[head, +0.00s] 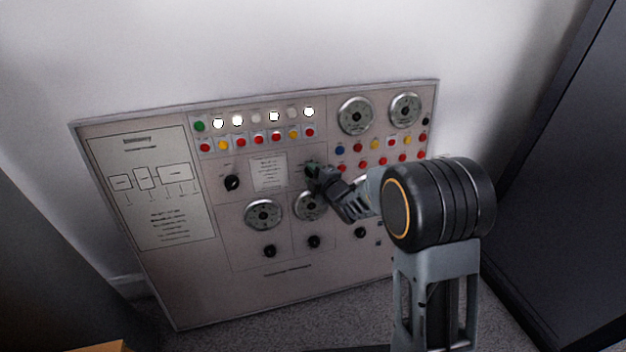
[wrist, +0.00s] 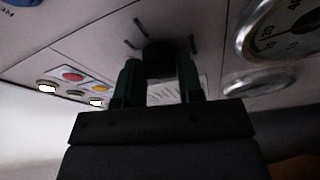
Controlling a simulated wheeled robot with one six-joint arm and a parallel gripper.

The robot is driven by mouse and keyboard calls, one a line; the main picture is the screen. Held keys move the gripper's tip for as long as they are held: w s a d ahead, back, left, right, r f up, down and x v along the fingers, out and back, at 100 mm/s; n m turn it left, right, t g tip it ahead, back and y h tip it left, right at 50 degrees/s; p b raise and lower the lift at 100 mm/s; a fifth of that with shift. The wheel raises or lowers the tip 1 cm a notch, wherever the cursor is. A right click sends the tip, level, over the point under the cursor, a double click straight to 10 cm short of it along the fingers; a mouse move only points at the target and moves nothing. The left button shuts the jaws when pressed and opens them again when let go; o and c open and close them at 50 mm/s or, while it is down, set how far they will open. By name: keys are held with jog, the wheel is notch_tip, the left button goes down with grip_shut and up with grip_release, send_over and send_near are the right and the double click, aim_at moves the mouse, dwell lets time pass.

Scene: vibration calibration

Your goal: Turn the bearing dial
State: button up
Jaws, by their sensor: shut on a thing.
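The control panel (head: 285,282) leans against the wall with gauges, lights, buttons and black knobs on it. My gripper (head: 312,172) reaches the panel's middle, just above a round gauge. In the wrist view my gripper (wrist: 159,72) has its two fingers on either side of a black dial knob (wrist: 158,58) and is shut on it. Short dark tick marks fan out around this knob on the panel face. In the head view my gripper hides the knob, and its label cannot be read.
Another black knob (head: 232,182) sits to the left, and more lie along the lower row (head: 269,251). A round gauge (head: 263,214) is at lower left. Lit lamps and coloured buttons (head: 258,140) line the top. A dark cabinet (head: 560,190) stands close on the right.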

jog(key=shift+n+g+b, duration=0.3)
jog(key=shift+n+b, duration=0.2)
jog(key=shift+n, duration=0.5)
jog(key=o, duration=0.9)
jog(key=p+v, duration=0.4)
jog(key=v, duration=0.9)
jog(key=shift+s, duration=0.35)
jog(key=shift+d+r, duration=0.1)
jog(key=shift+r, duration=0.1)
